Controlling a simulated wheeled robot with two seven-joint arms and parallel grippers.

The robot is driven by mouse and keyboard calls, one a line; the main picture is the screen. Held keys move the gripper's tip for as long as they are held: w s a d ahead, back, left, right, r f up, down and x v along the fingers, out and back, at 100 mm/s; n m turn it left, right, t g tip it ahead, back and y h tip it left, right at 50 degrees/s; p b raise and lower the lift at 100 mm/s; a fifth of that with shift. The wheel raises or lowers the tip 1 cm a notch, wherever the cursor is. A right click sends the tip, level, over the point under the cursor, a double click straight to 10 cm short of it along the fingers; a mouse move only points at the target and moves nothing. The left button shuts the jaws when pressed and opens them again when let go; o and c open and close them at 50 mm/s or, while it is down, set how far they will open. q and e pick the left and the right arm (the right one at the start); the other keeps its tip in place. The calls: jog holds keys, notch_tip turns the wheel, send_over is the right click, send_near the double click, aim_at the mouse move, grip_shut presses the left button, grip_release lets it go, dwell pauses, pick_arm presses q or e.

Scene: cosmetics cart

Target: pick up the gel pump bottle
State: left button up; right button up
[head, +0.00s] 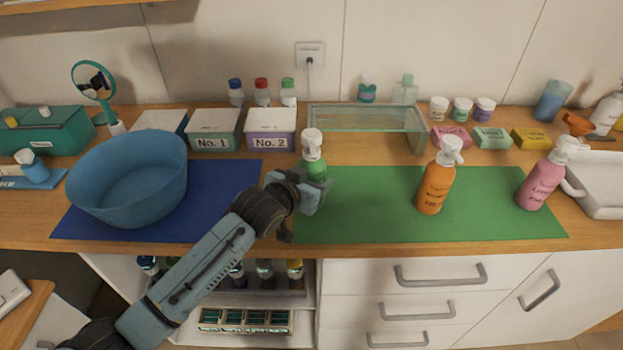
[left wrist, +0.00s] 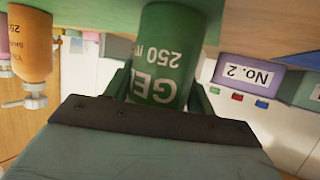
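The gel pump bottle (head: 313,157) is green with a white pump head. It stands upright at the left end of the green mat (head: 380,225). In the left wrist view, which is upside down, the bottle (left wrist: 166,55) shows a "GEL 250" label. My left gripper (head: 312,192) is low at the bottle. Its fingers lie on either side of the bottle in the left wrist view, with no clear gap showing. The bottle hides their inner faces, so a firm grip cannot be confirmed. My right gripper is not in view.
An orange pump bottle (head: 435,187) and a pink pump bottle (head: 541,185) stand farther right. A blue basin (head: 128,178) is on the left. Boxes No. 1 (head: 214,131) and No. 2 (head: 270,131) and a glass stand (head: 366,118) are behind. The middle of the green mat is clear.

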aim_at(306, 145)
pick_arm(q)
jog(key=c, duration=0.6)
notch_tip(306, 145, up, 10)
jog(key=shift+r+p, duration=0.1)
jog(key=shift+p, duration=0.55)
